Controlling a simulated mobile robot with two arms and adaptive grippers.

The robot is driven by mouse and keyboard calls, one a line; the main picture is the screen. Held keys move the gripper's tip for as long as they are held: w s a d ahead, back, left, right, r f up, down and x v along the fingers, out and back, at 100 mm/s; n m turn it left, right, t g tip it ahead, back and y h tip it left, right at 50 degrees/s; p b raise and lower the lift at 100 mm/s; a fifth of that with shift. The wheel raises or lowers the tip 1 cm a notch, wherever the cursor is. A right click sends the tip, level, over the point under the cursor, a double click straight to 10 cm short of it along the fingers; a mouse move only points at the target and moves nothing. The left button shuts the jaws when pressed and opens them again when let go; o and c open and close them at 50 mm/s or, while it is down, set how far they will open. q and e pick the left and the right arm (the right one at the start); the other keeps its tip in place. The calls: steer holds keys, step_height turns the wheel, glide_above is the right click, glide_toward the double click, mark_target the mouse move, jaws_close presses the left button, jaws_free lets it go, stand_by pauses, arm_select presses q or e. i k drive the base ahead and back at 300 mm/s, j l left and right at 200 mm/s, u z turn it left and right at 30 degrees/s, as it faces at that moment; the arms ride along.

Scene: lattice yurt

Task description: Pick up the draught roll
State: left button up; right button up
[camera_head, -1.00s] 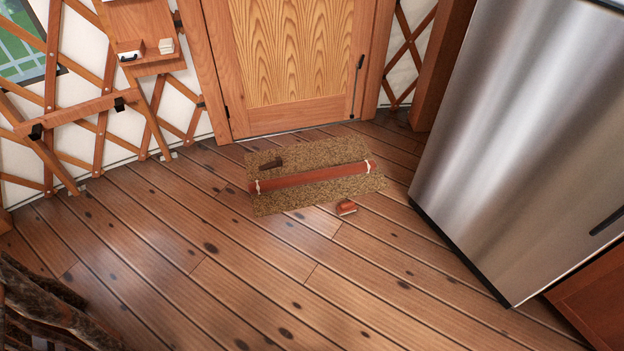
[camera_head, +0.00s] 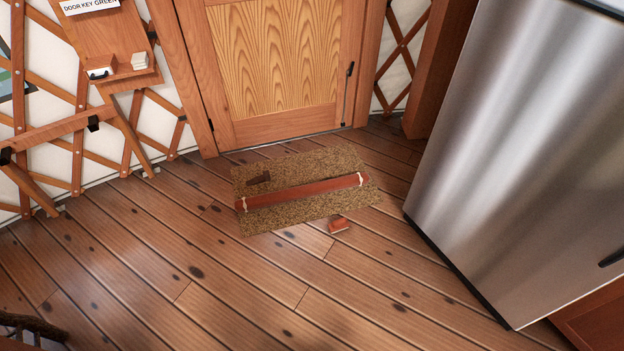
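The draught roll (camera_head: 300,191) is a long red-brown roll with a pale tie near each end. It lies across a brown coir doormat (camera_head: 345,206) on the floor in front of the wooden door. Neither of my grippers shows in the head view.
A small dark wedge-like piece (camera_head: 259,179) lies on the mat behind the roll. A small red-brown object (camera_head: 339,224) is on the floor at the mat's front edge. A steel fridge (camera_head: 500,150) stands at right, the door (camera_head: 275,70) behind. The plank floor (camera_head: 230,280) in front is clear.

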mark_target(244, 204)
steer(key=i+j+z, duration=0.25)
steer(key=i+j, duration=0.45)
steer(key=i+j+z, duration=0.25)
steer(key=i+j, duration=0.4)
steer(key=j, duration=0.2)
